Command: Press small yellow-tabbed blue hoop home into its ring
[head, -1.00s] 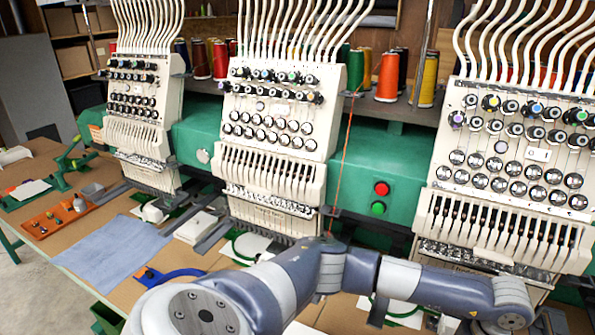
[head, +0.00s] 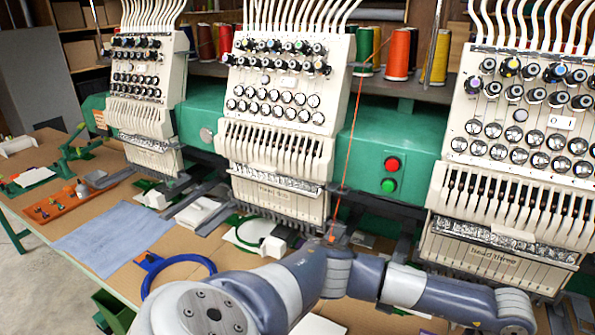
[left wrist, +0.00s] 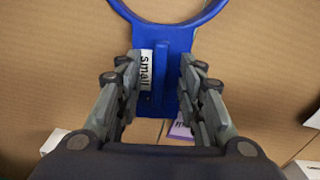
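In the left wrist view, a blue hoop (left wrist: 181,16) lies below my left gripper (left wrist: 161,62), its ring partly cut off by the top edge. Its blue stem has a raised bar and a white label reading "small". The fingers stand apart on either side of the bar; I see no clear grip. No yellow tab shows there. In the head view, a blue hoop (head: 211,265) lies on the table, partly behind my left arm. I cannot tell if it is the same hoop. My left gripper is cut off or hidden there. My right gripper is not visible.
Embroidery heads (head: 275,110) stand along the green machine beam (head: 362,150), with red and green buttons. A green ring (head: 243,236) lies below the middle head. A blue-grey cloth (head: 112,238) and orange tray (head: 60,205) lie left. An orange thread hangs in the middle.

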